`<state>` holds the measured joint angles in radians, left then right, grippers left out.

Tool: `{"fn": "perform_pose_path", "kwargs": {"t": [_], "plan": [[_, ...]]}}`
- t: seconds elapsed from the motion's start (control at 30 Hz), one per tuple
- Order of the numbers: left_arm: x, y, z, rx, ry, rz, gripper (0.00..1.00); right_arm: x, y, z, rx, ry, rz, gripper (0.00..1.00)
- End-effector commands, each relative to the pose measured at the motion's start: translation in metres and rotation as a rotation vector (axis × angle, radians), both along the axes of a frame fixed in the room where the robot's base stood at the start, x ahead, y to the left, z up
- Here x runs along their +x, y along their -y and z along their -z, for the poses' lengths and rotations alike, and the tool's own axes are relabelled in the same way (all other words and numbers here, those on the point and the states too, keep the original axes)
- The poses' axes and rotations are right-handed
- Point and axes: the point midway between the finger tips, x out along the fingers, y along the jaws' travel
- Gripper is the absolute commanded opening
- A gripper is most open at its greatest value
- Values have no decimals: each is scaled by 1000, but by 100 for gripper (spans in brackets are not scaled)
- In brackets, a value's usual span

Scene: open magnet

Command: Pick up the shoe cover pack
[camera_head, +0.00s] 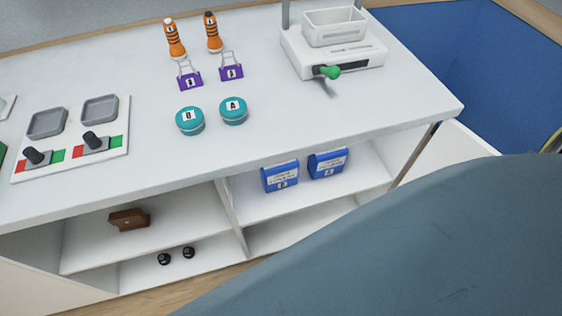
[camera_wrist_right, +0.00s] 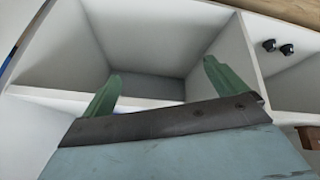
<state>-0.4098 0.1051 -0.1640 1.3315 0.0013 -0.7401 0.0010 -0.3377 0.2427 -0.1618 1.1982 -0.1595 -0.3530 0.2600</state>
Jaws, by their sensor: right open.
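Two blue packs with white labels stand side by side on the upper shelf of the right compartment under the counter. The left blue pack (camera_head: 281,177) and the right blue pack (camera_head: 328,163) are close together. Which one is the shoe cover pack I cannot tell, as the labels are too small to read. My right gripper (camera_wrist_right: 162,76) is open, its two green fingers apart with nothing between them, in front of an empty-looking shelf compartment. No blue pack shows clearly in the right wrist view. My left gripper is not in view.
Counter (camera_head: 330,105) holds orange bottles, purple locks, teal discs and a white device (camera_head: 335,50). A brown case (camera_head: 129,219) and two small black items (camera_head: 176,256) sit in the left compartments. A divider (camera_head: 229,215) separates the sides. My own arm covers the lower right.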

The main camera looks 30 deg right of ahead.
Motion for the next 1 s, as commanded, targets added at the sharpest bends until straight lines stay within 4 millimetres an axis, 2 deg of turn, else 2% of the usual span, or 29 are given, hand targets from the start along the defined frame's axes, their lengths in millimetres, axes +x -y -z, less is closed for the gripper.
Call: {"fn": "perform_pose_path", "kwargs": {"t": [0.03, 0.1, 0.2, 0.3, 0.4, 0.63, 0.87, 1.0], "plan": [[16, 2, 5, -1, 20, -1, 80, 26, 8, 2, -10, 68, 2, 97], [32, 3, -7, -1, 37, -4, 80, 55, 14, -13, -20, 149, 7, 97], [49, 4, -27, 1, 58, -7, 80, 92, 19, -40, -29, 268, 10, 97], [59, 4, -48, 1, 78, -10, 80, 120, 21, -69, -32, 377, 11, 97], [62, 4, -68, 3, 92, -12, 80, 138, 19, -95, -30, 465, 10, 97], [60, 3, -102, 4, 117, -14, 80, 165, 15, -147, -14, 649, -19, 97], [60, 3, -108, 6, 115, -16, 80, 196, 24, -180, 62, 826, -191, 97], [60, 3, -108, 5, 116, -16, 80, 209, 28, -195, 152, 883, -382, 97]]}}
